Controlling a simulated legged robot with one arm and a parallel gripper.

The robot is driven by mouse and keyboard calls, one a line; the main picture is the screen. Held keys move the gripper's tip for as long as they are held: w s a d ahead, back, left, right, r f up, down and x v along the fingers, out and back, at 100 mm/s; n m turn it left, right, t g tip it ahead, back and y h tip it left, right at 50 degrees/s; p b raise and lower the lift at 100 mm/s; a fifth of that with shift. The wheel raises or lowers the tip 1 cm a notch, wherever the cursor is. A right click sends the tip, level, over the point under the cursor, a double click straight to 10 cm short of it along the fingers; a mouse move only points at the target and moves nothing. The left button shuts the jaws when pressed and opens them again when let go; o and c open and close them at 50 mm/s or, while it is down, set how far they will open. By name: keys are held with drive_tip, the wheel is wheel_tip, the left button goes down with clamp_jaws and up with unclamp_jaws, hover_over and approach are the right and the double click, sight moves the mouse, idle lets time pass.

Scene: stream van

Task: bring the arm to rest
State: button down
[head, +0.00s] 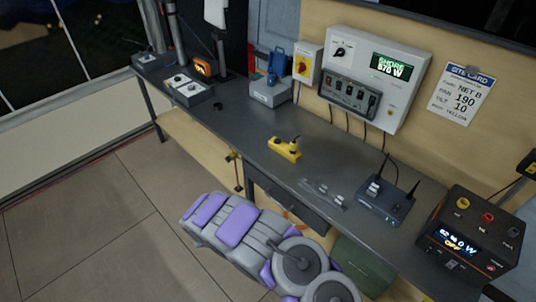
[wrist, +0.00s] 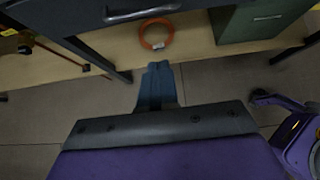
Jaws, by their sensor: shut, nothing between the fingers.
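My gripper (wrist: 157,80) shows in the wrist view as a dark blue pair of fingers pressed together, with nothing between them. It points toward the low wooden shelf under the bench, and I see no contact with it. In the head view my grey and purple arm (head: 238,222) is folded low in front of the bench, below the worktop. I cannot make out the fingers in that view.
The dark bench (head: 232,128) carries a yellow block (head: 285,149), a router-like box with antennas (head: 386,203) and a power unit (head: 470,240). An orange ring (wrist: 145,35) and a green box (wrist: 262,20) are on the shelf. Open floor (head: 90,220) lies left.

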drive_tip(key=w+d+r+m+g+h, duration=0.25)
drive_tip(key=d+r+m, duration=0.55)
drive_tip(key=d+r, duration=0.8)
drive_tip(key=s+d+r+m+g, duration=0.4)
drive_tip(key=s+d+r+m, duration=0.45)
drive_tip(key=r, duration=0.45)
drive_tip(key=s+d+r+m+g+y, duration=0.1)
drive_tip(key=s+d+r+m, duration=0.2)
drive_tip(key=s, duration=0.5)
drive_tip(key=s+d+r+m+g+y, duration=0.2)
drive_tip(key=s+d+r+m, duration=0.15)
drive_tip(key=s, duration=0.35)
drive_tip(key=s+a+r+m+y, duration=0.1)
drive_tip(key=s+a+m+y, duration=0.1)
drive_tip(key=s, duration=0.7)
drive_tip(key=s+a+r+m+y, duration=0.2)
drive_tip(key=s+a+m+y, duration=0.1)
drive_tip(key=s, duration=0.6)
drive_tip(key=a+y, duration=0.1)
drive_tip(key=a, duration=0.1)
drive_tip(key=shift+s+a, duration=0.25)
drive_tip(key=shift+a, duration=0.1)
